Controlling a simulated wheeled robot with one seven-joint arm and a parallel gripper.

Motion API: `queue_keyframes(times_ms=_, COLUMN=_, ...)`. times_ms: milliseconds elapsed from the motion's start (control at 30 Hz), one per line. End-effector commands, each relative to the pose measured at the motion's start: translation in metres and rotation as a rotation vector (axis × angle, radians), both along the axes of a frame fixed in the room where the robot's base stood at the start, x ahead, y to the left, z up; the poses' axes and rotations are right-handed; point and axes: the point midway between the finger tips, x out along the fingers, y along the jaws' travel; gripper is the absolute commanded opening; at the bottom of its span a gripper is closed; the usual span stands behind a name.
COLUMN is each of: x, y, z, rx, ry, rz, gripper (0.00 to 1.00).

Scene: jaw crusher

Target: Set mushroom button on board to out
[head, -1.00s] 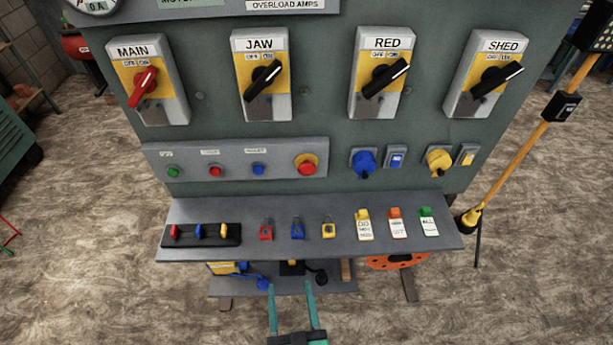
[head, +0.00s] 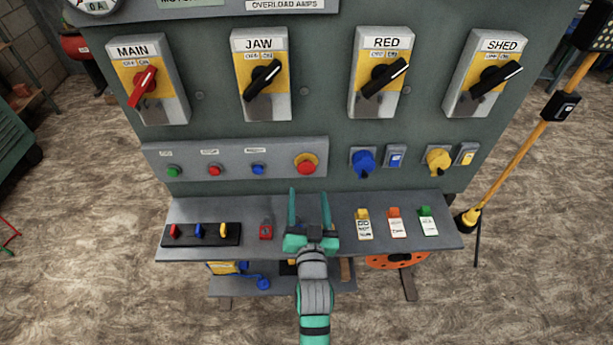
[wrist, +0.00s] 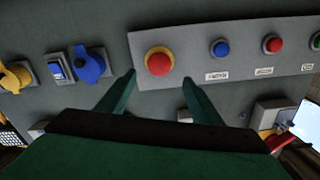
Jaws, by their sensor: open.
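The mushroom button (head: 306,165) is a red cap on a yellow round base, at the right end of a grey strip on the board (head: 235,155). In the wrist view the red cap (wrist: 159,63) appears just beyond and between the fingertips. My gripper (head: 309,196) is open and empty, with its two teal fingers pointing up toward the button from below, over the shelf. The fingertips look apart from the button. I cannot tell from these views whether the button is pressed in or out.
Green, red and blue small buttons (head: 258,169) sit left on the same strip. Blue (head: 363,162) and yellow (head: 438,161) sockets are to the right. Below, the shelf (head: 350,199) holds padlocks and tags. Large rotary switches (head: 265,75) line the board above.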

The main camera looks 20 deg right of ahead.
Motion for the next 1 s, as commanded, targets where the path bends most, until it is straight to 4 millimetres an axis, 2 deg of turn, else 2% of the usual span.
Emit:
queue_keyframes(times_ms=300, x=0.051, y=-0.017, z=0.001, rx=0.0, ry=-0.001, rz=-0.002, gripper=0.6)
queue_keyframes(times_ms=500, x=0.072, y=-0.022, z=0.001, rx=0.0, ry=-0.001, rz=0.0, gripper=0.6)
queue_keyframes(times_ms=700, x=0.08, y=-0.022, z=0.0, rx=0.0, ry=0.0, rz=0.002, gripper=0.6)
queue_keyframes(times_ms=933, x=0.081, y=-0.021, z=0.0, rx=0.0, ry=-0.001, rz=0.003, gripper=0.6)
queue_keyframes(times_ms=967, x=0.081, y=-0.021, z=0.0, rx=0.0, ry=-0.001, rz=0.003, gripper=0.55)
queue_keyframes(times_ms=1000, x=0.081, y=-0.021, z=0.0, rx=0.0, ry=0.0, rz=0.003, gripper=0.45)
